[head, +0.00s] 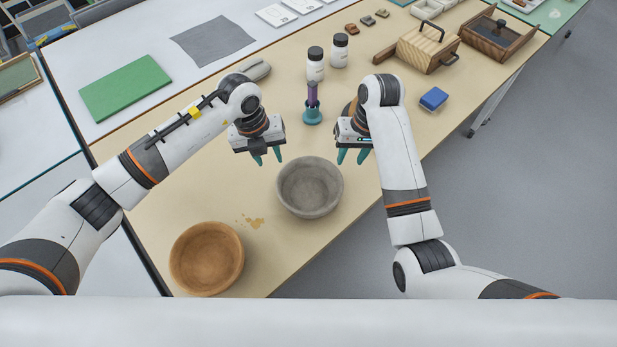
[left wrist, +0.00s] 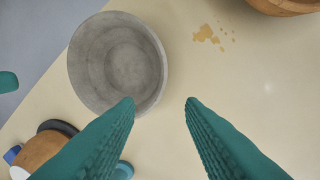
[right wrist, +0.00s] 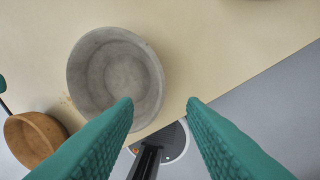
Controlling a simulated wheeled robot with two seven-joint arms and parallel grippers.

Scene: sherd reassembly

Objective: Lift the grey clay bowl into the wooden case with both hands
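The grey clay bowl (head: 310,187) stands upright on the wooden-topped table in front of me and looks empty. It also shows in the left wrist view (left wrist: 120,62) and the right wrist view (right wrist: 115,75). My left gripper (head: 267,158) is open and empty, to the left of the bowl's far rim. My right gripper (head: 354,156) is open and empty, to the right of that rim. Both appear apart from the bowl. A wooden case (head: 500,38) with a dark inside stands at the far right; a paler wooden piece with a dark handle (head: 427,50) is beside it.
The table's right edge runs close to the grey bowl.

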